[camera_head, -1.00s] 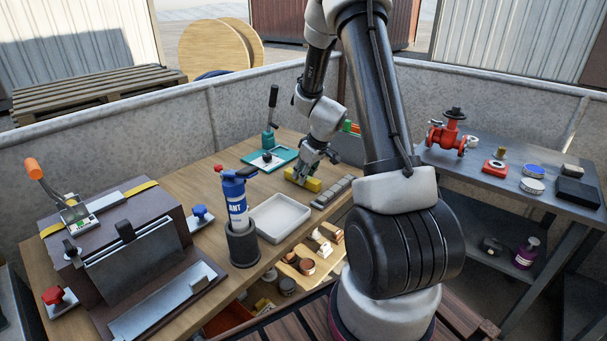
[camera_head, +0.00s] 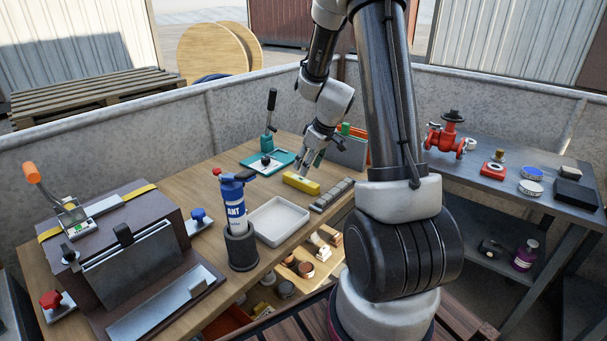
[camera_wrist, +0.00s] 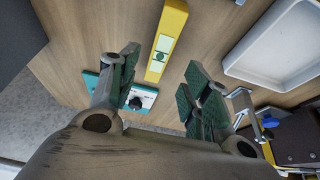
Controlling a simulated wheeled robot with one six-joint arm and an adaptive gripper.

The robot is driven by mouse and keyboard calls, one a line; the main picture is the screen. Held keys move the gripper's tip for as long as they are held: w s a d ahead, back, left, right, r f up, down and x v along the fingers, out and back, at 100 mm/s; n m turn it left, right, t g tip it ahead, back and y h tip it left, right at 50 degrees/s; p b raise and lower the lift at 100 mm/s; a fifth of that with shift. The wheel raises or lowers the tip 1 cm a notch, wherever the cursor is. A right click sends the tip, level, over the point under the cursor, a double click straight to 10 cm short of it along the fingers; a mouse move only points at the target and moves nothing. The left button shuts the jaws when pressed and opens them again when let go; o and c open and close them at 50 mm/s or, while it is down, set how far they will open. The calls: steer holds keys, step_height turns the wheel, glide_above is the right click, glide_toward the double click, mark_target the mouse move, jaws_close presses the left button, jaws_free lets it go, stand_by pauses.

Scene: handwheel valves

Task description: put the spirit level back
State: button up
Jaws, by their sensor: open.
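The yellow spirit level (camera_head: 301,183) lies on the wooden bench top, behind the grey row of blocks and beside the white tray. In the wrist view the yellow level (camera_wrist: 173,25) shows its pale green vial face, beyond and between my fingers. My gripper (camera_head: 311,160) is just above and behind the level, apart from it. In the wrist view my gripper (camera_wrist: 160,85) has its green-padded fingers spread wide with nothing between them.
A white tray (camera_head: 278,240) stands in front of the level, with a grey block row (camera_head: 331,195) to its right. A teal-based lever tool (camera_head: 268,160) stands behind left. A blue canister (camera_head: 236,205) stands upright at the front. Bare wood lies around the level.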

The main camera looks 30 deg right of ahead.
steer(key=s+a+r+m, duration=0.1)
steer(key=s+a+r, duration=0.3)
steer(key=s+r, duration=0.4)
steer(key=s+a+r, duration=0.3)
steer(key=s+r, duration=0.3)
steer(key=r, duration=0.4)
steer(key=s+a+r+m+h, duration=0.1)
steer(key=s+r+m, duration=0.2)
steer(key=s, duration=1.1)
steer(key=shift+h, duration=0.3)
steer(key=shift+a, duration=0.1)
